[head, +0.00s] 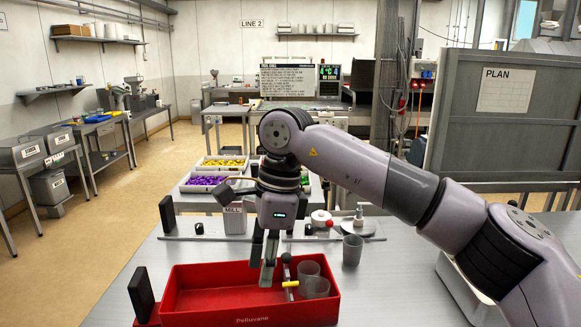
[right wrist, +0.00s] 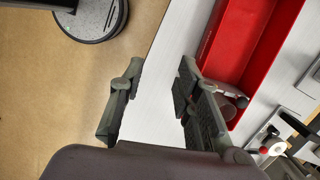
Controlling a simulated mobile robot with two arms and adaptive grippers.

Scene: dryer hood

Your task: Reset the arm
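My right arm comes in from the right in the head view and bends down at its elbow. Its gripper (head: 266,262) hangs fingers-down in front of the red tray (head: 240,311), overlapping it in the picture. In the right wrist view the two fingers of this gripper (right wrist: 158,92) stand well apart, with only bare table edge and floor between them. It holds nothing. The red tray also shows to the right of the fingers in that view (right wrist: 243,45). My left gripper is in neither view.
Clear cups (head: 308,272) stand in the tray's right end, near a yellow-marked clamp (head: 289,283). A grey cup (head: 352,250) stands on the metal table (head: 385,292). Bins of purple (head: 206,181) and yellow pieces (head: 222,162) lie beyond. A grey panel (head: 500,130) rises at right.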

